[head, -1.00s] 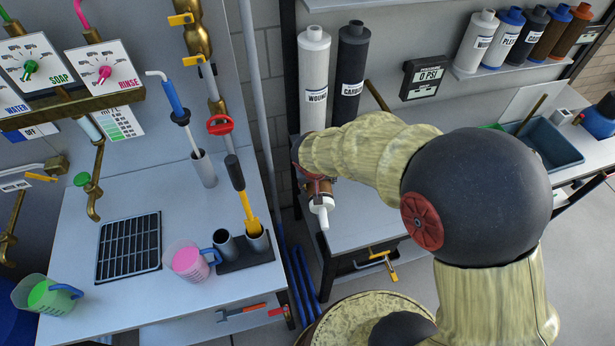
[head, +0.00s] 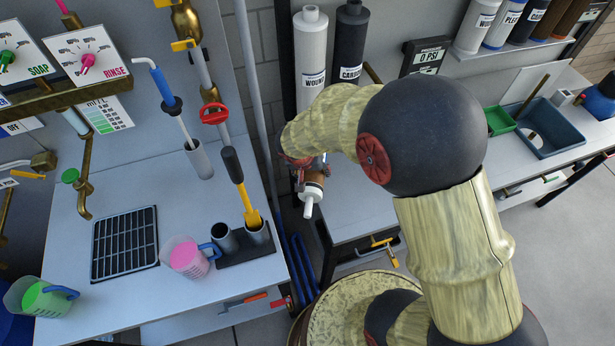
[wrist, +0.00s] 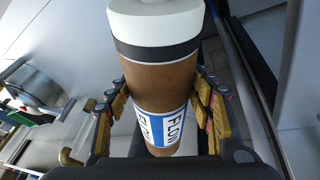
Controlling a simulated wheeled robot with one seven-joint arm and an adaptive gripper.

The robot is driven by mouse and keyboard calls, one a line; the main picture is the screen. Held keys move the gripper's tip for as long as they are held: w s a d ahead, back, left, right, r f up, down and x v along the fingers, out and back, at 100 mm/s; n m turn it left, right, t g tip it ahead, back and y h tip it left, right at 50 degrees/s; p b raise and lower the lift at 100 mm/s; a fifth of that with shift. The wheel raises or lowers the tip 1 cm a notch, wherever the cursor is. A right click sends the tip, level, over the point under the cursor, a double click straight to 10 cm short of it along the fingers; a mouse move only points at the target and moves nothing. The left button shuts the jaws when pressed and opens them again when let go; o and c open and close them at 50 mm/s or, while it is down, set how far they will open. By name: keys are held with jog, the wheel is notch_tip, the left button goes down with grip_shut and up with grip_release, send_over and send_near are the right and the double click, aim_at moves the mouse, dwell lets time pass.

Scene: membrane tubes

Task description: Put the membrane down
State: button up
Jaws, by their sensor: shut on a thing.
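The membrane (wrist: 150,82) is a brown tube with a white cap, a dark band and a blue and white label reading FLOW. In the wrist view it stands between both fingers of my gripper (wrist: 158,112), which is shut on it. In the head view my gripper (head: 305,165) is at the left end of the arm, by the left edge of the right-hand bench. The membrane's white capped end (head: 311,193) points down there, in the air in front of the bench edge. The rest of the membrane is mostly hidden by my gripper and arm.
White (head: 310,55) and black (head: 351,50) filter tubes stand behind my gripper. The left bench (head: 130,290) bears a drain grate (head: 125,244), a pink jug (head: 184,258), a green jug (head: 40,298) and a dark two-cup holder (head: 245,256). A blue basin (head: 560,130) sits farther right.

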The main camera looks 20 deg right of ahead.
jog(key=w+f+b, duration=0.2)
jog(key=w+f, duration=0.2)
jog(key=f, duration=0.4)
jog(key=shift+w+a+f, duration=0.25)
jog(key=shift+f, duration=0.15)
jog(key=o, duration=1.7)
